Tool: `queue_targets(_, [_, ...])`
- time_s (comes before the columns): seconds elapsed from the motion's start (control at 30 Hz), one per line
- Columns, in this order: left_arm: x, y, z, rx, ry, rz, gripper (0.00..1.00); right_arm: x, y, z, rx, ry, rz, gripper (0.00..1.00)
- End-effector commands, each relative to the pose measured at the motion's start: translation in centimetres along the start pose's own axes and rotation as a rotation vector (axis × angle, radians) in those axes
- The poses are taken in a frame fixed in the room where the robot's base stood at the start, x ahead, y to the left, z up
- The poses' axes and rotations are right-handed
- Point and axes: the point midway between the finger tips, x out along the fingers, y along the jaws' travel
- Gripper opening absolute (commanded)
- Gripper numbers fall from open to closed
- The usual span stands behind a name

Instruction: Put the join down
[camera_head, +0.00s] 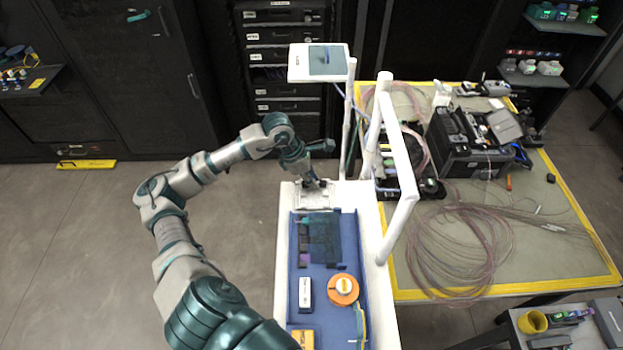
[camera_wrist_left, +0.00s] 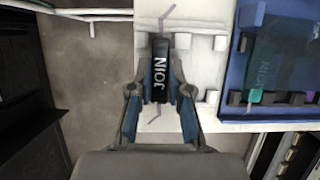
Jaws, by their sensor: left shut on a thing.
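The join is a small black block (camera_wrist_left: 160,71) with white "JOIN" lettering and a thin pale strand at each end, seen in the left wrist view. My left gripper (camera_wrist_left: 160,88) is shut on it, one finger along each side. In the head view my left gripper (camera_head: 316,183) is over the far end of the white cart, at a pale slotted holder (camera_head: 312,200). White blocks of this holder show beside the join in the wrist view (camera_wrist_left: 205,43). I cannot tell whether the join touches the surface. My right gripper is not in view.
A blue tray (camera_head: 293,262) lies nearer on the cart, with a dark teal mat (camera_head: 322,238), an orange round item (camera_head: 343,290) and a white box (camera_head: 305,293). White posts (camera_head: 398,150) rise along the cart's right. A table (camera_head: 455,285) with coiled fibre stands right.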

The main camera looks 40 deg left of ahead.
Motion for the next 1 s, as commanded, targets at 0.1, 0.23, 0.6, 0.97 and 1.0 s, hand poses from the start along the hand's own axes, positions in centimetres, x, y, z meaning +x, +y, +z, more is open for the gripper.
queue_targets(0.1, [0.6, 0.1, -0.4, -0.002, 0.000, 0.001, 0.00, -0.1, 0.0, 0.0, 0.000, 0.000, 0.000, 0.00])
queue_targets(0.23, [0.7, 0.2, -0.5, -0.002, -0.003, 0.001, 0.00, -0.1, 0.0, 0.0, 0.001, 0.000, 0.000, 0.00])
queue_targets(0.6, [0.8, 0.1, -0.5, -0.002, -0.002, 0.001, 0.43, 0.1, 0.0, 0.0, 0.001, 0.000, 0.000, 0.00])
queue_targets(0.97, [-0.9, 0.2, -0.4, -0.001, -0.002, 0.006, 0.43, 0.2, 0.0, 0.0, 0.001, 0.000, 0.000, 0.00])
queue_targets(1.0, [-1.6, 0.2, -0.4, -0.001, -0.002, 0.005, 0.43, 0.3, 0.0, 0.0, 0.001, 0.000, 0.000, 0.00])
